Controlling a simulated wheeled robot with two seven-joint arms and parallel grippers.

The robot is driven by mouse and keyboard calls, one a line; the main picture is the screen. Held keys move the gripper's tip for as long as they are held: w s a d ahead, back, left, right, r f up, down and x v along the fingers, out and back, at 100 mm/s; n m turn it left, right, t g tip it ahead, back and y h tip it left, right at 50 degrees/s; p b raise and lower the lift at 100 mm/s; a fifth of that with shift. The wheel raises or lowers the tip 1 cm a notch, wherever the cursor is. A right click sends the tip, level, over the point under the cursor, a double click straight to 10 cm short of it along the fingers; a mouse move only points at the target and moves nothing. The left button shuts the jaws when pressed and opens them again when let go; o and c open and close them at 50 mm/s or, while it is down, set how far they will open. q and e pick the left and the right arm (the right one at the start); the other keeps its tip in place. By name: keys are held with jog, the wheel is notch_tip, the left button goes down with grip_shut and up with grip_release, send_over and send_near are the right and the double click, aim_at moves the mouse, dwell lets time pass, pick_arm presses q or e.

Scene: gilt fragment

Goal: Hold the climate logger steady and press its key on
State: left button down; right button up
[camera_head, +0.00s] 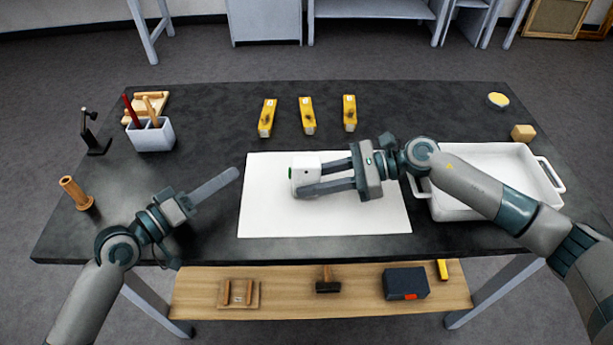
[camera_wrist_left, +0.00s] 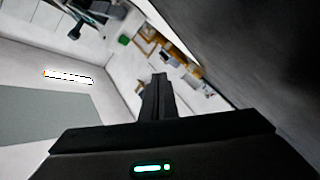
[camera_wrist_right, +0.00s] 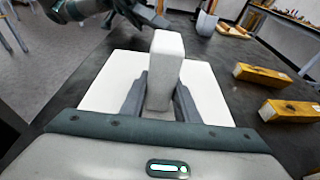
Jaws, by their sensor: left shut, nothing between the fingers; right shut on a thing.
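The climate logger (camera_head: 304,172) is a small white box with a green spot on its left side, over the white sheet on the table. My right gripper (camera_head: 322,178) is shut on it, one finger on each side. In the right wrist view the logger (camera_wrist_right: 165,70) stands between the two fingers, its green spot hidden. My left gripper (camera_head: 236,174) is shut and empty, left of the logger and apart from it, pointing toward the sheet. In the left wrist view its closed fingers (camera_wrist_left: 158,98) point away from the tabletop, at the room.
The white sheet (camera_head: 330,220) lies mid-table. A white tray (camera_head: 480,207) stands right of it, partly under my right arm. Several yellow blocks (camera_head: 307,115) lie behind. A pen holder (camera_head: 152,136) and a wooden peg (camera_head: 76,193) stand left.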

pick_arm(q)
jog(key=shift+d, duration=0.15)
jog(key=shift+d, duration=4.25)
jog(key=shift+d, duration=0.15)
jog(key=shift+d, duration=0.3)
jog(key=shift+d, duration=0.3)
jog(key=shift+a, duration=0.8)
jog(key=shift+a, duration=0.1)
jog(key=shift+a, duration=2.9)
